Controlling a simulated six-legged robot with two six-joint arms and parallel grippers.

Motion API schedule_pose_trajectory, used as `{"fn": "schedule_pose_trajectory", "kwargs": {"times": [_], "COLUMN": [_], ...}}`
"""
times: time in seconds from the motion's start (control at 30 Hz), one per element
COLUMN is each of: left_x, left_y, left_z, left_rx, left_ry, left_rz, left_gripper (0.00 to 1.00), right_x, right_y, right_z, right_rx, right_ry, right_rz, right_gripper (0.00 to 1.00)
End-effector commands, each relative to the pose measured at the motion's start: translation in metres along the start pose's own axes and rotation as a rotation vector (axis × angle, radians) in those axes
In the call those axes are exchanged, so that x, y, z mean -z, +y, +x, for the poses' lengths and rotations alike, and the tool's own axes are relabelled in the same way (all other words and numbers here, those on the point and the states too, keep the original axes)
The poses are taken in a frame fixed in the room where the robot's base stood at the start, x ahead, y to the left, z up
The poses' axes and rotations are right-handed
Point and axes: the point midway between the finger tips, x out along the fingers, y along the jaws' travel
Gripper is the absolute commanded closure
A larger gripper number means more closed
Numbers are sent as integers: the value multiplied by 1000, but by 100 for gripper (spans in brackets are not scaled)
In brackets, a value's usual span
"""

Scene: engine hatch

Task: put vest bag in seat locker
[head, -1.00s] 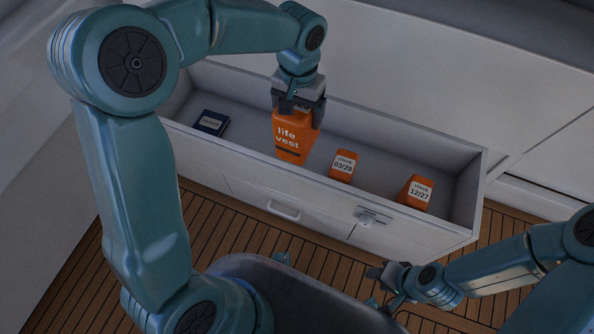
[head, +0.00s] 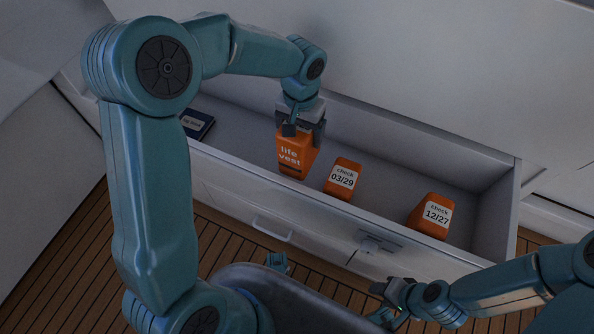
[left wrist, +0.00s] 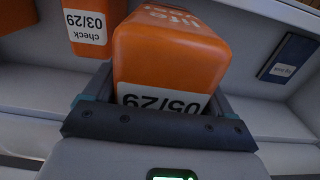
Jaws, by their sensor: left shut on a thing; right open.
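The orange life vest bag (head: 297,155) is upright in the open seat locker (head: 455,172), between its front and back walls. My left gripper (head: 301,128) is above it and shut on its top. In the left wrist view the bag (left wrist: 170,55) sits between the jaws, with a label reading 05/29. I cannot tell whether its bottom touches the locker floor. My right gripper (head: 388,300) is open and empty, low in front of the locker, apart from it.
Two other orange bags stand in the locker, one labelled check 03/29 (head: 342,180) and one check 12/27 (head: 430,217). A dark blue book-like item (head: 197,124) lies at the left, partly behind my arm. Locker floor is bare between the two labelled bags.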

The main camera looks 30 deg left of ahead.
Motion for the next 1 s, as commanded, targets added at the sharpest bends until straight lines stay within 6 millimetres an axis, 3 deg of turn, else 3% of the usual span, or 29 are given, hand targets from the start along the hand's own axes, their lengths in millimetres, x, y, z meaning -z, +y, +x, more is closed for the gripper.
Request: {"fn": "schedule_pose_trajectory", "kwargs": {"times": [0.03,0.1,0.3,0.63,0.83,1.0], "left_x": [-2,-3,-3,-1,1,2], "left_y": [0,0,0,0,1,1], "left_z": [21,41,90,118,150,151], "left_rx": [-1,0,0,0,0,0], "left_ry": [-3,-3,-1,0,0,3], "left_rz": [0,1,0,1,0,0], "left_gripper": [71,71,71,71,71,71], "right_x": [0,0,4,7,10,11], "right_y": [4,6,13,18,23,23], "right_z": [10,16,30,37,47,45], "right_rx": [0,0,-1,-2,-3,-3], "right_ry": [0,0,10,17,25,26], "right_rz": [0,0,10,18,25,26], "right_gripper": [57,57,57,57,57,57]}}
